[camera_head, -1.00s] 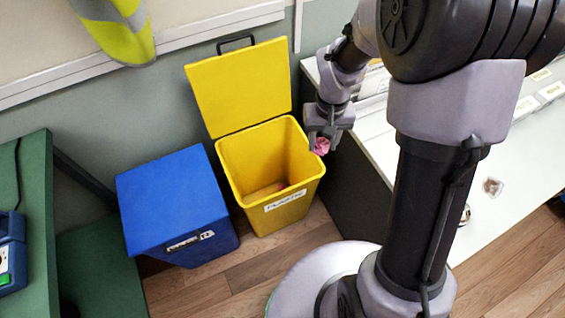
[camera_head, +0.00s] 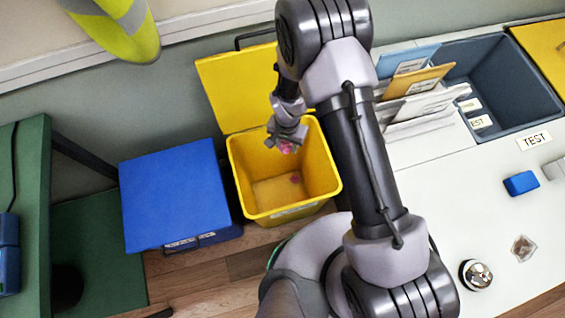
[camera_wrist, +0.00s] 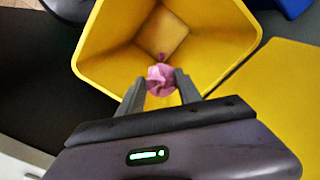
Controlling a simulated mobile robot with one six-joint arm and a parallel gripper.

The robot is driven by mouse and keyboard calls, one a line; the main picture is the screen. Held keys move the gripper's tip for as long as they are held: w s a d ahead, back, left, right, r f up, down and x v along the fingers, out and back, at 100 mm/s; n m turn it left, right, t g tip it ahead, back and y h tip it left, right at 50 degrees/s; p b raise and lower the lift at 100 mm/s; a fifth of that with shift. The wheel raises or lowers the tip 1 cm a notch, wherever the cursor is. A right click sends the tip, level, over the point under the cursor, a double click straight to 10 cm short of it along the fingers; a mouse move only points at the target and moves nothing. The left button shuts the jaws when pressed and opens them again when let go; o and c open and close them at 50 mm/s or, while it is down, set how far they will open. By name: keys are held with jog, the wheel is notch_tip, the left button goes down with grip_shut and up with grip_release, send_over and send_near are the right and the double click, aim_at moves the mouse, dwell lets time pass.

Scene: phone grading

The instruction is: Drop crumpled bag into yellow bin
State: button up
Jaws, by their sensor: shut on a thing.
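The crumpled bag (camera_wrist: 161,79) is a small pink wad. My gripper (camera_wrist: 160,86) is shut on it, with a fingertip on each side. In the head view my gripper (camera_head: 287,142) is over the open yellow bin (camera_head: 334,185), and the pink bag (camera_head: 287,149) shows just below the fingers. The bin's lid (camera_head: 238,88) stands open at the back. The wrist view looks down into the bin (camera_wrist: 110,62), with the bag above its opening. A small pink piece (camera_head: 295,178) lies on the bin floor.
A closed blue bin (camera_head: 175,195) stands left of the yellow bin. At right, a white table (camera_head: 450,200) holds envelopes (camera_head: 415,95), a dark grey tray (camera_head: 545,125), a blue block (camera_head: 521,183) and small items. A green bench (camera_head: 30,165) is at far left.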

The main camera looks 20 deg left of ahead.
notch_tip(320, 180, down, 6)
jog(key=b, duration=0.3)
jog(key=shift+b, duration=0.4)
jog(key=shift+r, duration=0.1)
jog(key=o, duration=1.4)
notch_tip(320, 180, up, 18)
jog(key=p, duration=0.6)
jog(key=shift+f, duration=0.25)
